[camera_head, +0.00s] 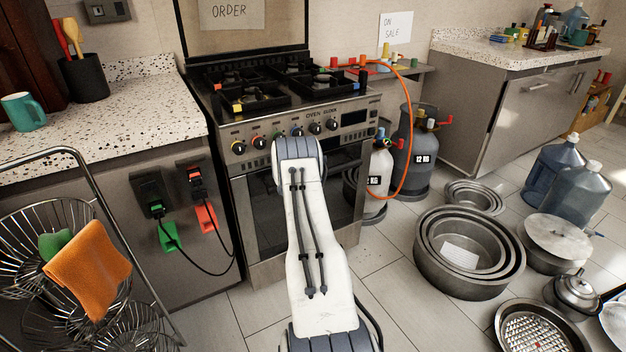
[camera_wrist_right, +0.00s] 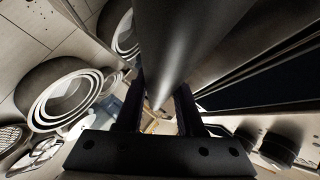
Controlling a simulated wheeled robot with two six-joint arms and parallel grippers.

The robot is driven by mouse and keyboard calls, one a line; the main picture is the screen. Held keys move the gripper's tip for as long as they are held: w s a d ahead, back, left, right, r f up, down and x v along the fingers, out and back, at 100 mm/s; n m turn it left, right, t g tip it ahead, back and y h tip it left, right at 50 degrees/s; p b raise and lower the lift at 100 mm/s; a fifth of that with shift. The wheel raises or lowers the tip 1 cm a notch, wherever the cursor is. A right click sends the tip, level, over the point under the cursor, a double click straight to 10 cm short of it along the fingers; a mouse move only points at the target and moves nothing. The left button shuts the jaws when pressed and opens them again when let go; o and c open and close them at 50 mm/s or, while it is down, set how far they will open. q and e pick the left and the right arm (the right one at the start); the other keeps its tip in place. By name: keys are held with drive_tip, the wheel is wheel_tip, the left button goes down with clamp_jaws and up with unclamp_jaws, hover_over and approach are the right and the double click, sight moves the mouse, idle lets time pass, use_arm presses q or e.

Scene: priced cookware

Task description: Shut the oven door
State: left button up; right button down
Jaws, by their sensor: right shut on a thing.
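The oven (camera_head: 350,118) stands in the middle of the head view, with a burner top and a row of knobs. Its door (camera_head: 262,215) has a dark glass pane and looks upright, flush or nearly flush with the front; my arm covers its middle, so I cannot tell whether a small gap is left. In the right wrist view, a thick grey metal bar, seemingly the door handle (camera_wrist_right: 188,40), runs between the fingers of my right gripper (camera_wrist_right: 158,105). The right gripper is shut on it. In the head view my white arm hides that gripper. My left gripper is not in view.
Nested round pans (camera_head: 468,250) lie on the floor to the right. Gas cylinders (camera_head: 415,150) and an orange hose (camera_head: 408,120) stand beside the oven. A wire rack (camera_head: 80,155) with an orange cloth (camera_head: 88,275) is at left. Tiled floor before the oven is clear.

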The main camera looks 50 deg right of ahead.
drive_tip(key=c, duration=0.8)
unclamp_jaws()
drive_tip(key=shift+s+d+r, duration=0.1)
drive_tip(key=shift+s+d, duration=0.15)
drive_tip(key=shift+s, duration=0.1)
drive_tip(key=shift+o, duration=1.4)
drive_tip(key=shift+w+a, duration=0.25)
drive_tip(key=shift+w, duration=0.05)
drive_tip(key=shift+a+r, duration=0.1)
drive_tip(key=shift+a, duration=0.3)
drive_tip(key=p+v, duration=0.1)
drive_tip(key=v, duration=0.8)
drive_tip(key=shift+s+a, duration=0.2)
drive_tip(key=shift+a, duration=0.05)
drive_tip(key=shift+w, duration=0.1)
